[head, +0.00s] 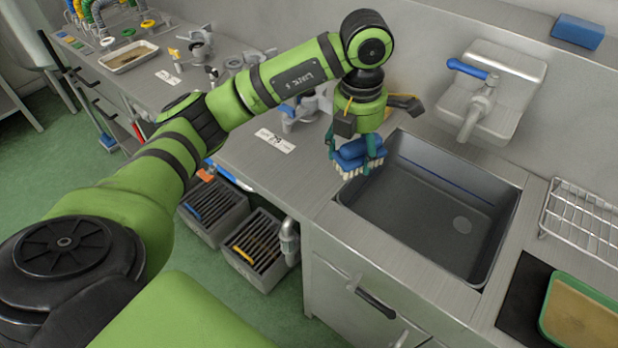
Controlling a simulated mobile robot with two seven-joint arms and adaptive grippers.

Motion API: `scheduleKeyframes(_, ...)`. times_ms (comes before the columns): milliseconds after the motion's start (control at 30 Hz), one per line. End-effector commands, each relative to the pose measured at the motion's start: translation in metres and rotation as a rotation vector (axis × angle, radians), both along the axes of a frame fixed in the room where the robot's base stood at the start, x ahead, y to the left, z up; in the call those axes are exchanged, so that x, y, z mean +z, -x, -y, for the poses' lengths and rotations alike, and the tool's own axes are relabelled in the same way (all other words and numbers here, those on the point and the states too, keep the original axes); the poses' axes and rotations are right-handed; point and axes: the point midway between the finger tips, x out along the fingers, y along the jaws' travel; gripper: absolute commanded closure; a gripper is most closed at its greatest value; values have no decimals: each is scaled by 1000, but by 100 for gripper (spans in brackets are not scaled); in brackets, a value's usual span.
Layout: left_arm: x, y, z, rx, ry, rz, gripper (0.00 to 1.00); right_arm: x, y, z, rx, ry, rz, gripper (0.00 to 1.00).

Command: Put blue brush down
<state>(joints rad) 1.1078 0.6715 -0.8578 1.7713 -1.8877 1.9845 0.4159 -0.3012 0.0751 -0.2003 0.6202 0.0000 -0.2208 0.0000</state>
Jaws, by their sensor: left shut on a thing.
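The blue brush (357,155) has a blue back and pale bristles that face down. My left gripper (354,146) is shut on it, with teal fingers on either side of the blue back. It holds the brush at the left rim of the grey sink (430,210), near the steel counter. I cannot tell whether the bristles touch the counter or the rim. My right gripper is not in the view.
A tap with a blue lever (478,100) stands behind the sink. A wire rack (585,222) and a green tray (582,312) are to the right. A blue sponge-like block (577,32) sits on the back ledge. A label card (275,141) lies on the counter, left of the brush.

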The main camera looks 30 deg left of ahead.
Motion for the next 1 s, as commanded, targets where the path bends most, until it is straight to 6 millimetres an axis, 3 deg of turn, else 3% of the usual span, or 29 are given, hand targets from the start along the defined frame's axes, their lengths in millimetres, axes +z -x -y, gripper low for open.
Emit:
scheduleKeyframes(200, -8, -7, -3, 329, 2, 4, 68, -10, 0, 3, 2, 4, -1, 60)
scheduleKeyframes(367, -14, -8, -13, 405, 2, 3, 68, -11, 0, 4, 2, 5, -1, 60)
scheduleKeyframes(800, -66, -5, -105, 405, -1, 1, 68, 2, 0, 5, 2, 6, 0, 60)
scheduleKeyframes(1000, -78, -6, -120, 400, 1, 4, 68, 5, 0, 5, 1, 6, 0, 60)
